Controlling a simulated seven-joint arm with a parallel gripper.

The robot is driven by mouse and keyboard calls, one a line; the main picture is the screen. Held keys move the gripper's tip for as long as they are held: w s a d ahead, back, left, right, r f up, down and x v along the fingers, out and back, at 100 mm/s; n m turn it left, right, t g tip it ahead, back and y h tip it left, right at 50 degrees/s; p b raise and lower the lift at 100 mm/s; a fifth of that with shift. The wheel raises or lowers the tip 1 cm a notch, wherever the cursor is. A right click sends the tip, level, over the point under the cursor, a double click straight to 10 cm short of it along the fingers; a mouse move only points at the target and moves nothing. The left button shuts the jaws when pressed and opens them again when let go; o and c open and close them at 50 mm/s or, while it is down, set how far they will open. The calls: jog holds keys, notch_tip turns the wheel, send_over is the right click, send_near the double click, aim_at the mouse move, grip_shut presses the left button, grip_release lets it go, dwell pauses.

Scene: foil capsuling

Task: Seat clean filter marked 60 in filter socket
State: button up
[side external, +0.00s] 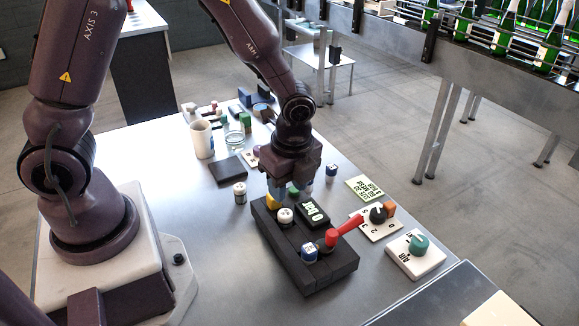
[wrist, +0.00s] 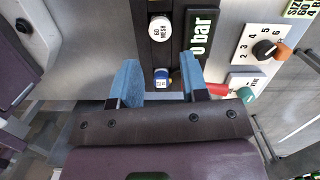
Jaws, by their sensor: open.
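A white-topped filter marked 60 MESH (wrist: 160,27) sits on the black block (side external: 335,273). It appears to be the white-topped filter (side external: 286,215) in the side view. A blue-and-white filter (side external: 309,252) is in the near part of the block and also shows in the wrist view (wrist: 162,78), partly between my fingers in the picture. My gripper (wrist: 160,60) is open and empty; in the side view (side external: 290,190) it hangs over the block's far part. I cannot tell how deep either filter sits, or which hole is the filter socket.
A red lever (side external: 345,231) and a display (side external: 313,212) are on the block. A dial plate (side external: 375,226) and a green-knob plate (side external: 415,254) lie right. Another white-topped filter (side external: 240,192) stands left; a blue-and-white one (side external: 332,172) stands behind. A cup (side external: 202,139) is farther back.

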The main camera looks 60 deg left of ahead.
jog(key=s+r+n+t, duration=0.2)
jog(key=s+r+n, duration=0.2)
jog(key=r, duration=0.3)
jog(key=s+a+r+n+t+h, duration=0.1)
jog(key=s+r+n+t, duration=0.1)
jog(key=s+r+n, duration=0.2)
jog(key=s+a+r+n+t, duration=0.1)
jog(key=s+r+n, duration=0.3)
jog(key=r+n, duration=0.4)
notch_tip(320, 180, up, 3)
jog(key=shift+a+f+t, duration=0.15)
jog(key=shift+a+t, duration=0.05)
jog(key=shift+t, duration=0.2)
jog(key=shift+c, duration=0.2)
dwell(0.9)
